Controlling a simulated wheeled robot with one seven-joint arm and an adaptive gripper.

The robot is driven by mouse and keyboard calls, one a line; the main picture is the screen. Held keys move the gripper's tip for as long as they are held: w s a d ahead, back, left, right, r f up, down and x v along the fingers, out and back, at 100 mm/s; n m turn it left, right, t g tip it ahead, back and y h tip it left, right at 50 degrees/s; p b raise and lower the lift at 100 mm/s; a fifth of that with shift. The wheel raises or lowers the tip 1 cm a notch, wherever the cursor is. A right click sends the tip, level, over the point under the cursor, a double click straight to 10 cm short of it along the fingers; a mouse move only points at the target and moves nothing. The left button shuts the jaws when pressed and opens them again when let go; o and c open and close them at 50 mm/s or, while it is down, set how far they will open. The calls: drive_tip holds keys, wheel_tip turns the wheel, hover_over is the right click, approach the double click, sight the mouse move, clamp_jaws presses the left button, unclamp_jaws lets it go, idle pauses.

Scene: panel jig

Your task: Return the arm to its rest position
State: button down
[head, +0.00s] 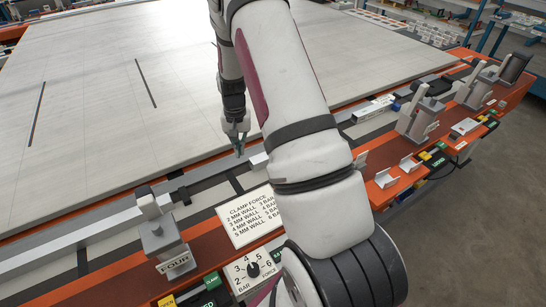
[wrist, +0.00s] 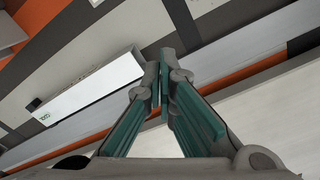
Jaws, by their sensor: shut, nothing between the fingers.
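My gripper (head: 238,147) hangs from my arm just above the near edge of the large pale panel in the head view, pointing down. Its fingers are shut with nothing between them. In the wrist view the green-padded fingers (wrist: 165,75) meet at their tips. The fingertips appear apart from the rail and panel below. My arm crosses the middle of the head view and hides part of the orange jig edge behind it.
The large pale panel (head: 110,100) fills the back left. A toggle clamp (head: 165,240) stands front left, others (head: 420,120) at right. A clamp force placard (head: 248,215) and a dial (head: 252,269) sit on the orange front edge. Bare floor (head: 460,240) lies at the right.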

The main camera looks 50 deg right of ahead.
drive_tip(key=shift+r, duration=0.1)
idle(0.5)
drive_tip(key=s+a+r+n+t, duration=0.1)
drive_tip(key=s+a+r+n, duration=0.15)
drive_tip(key=a+r, duration=0.65)
drive_tip(key=s+a+r+n+t, duration=0.2)
drive_tip(key=s+a+r, duration=0.15)
drive_tip(key=r, duration=1.05)
drive_tip(key=s+a+r+n+t, duration=0.1)
drive_tip(key=s+a+r+n, duration=0.1)
drive_tip(key=s+a+r, duration=0.3)
drive_tip(key=s+a+r+n+t, duration=0.1)
drive_tip(key=s+a+r, duration=0.4)
drive_tip(key=s, duration=0.9)
drive_tip(key=shift+a+n+t, duration=0.3)
drive_tip(key=shift+n, duration=0.55)
drive_tip(key=shift+w+r, duration=0.1)
